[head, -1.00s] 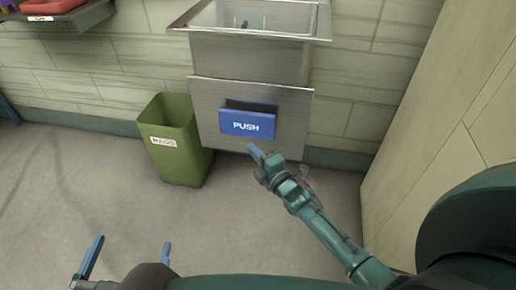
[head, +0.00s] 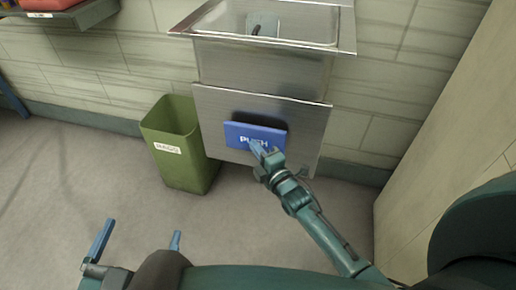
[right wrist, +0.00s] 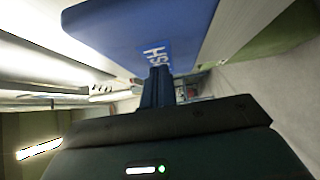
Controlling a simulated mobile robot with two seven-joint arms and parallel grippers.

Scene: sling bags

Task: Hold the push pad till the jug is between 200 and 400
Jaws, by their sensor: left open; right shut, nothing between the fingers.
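The blue push pad (head: 240,133), lettered PUSH, stands out from the steel front panel below the sink. My right gripper (head: 258,147) is shut and empty, with its tips at the lower right of the pad in the head view, covering part of the lettering. In the right wrist view the pad (right wrist: 140,28) is large and close past the shut fingers (right wrist: 158,85); whether they touch it I cannot tell. My left gripper (head: 142,240) is open and empty, low over the floor. In the basin is a dark and grey object (head: 262,26), perhaps the jug; its level is not readable.
The steel sink basin (head: 205,34) is on the wall above the pad. A green bin (head: 185,160) labelled RAGS stands on the floor left of the panel. A shelf (head: 85,18) with a red item is at upper left. A pale panel (head: 450,150) rises at right.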

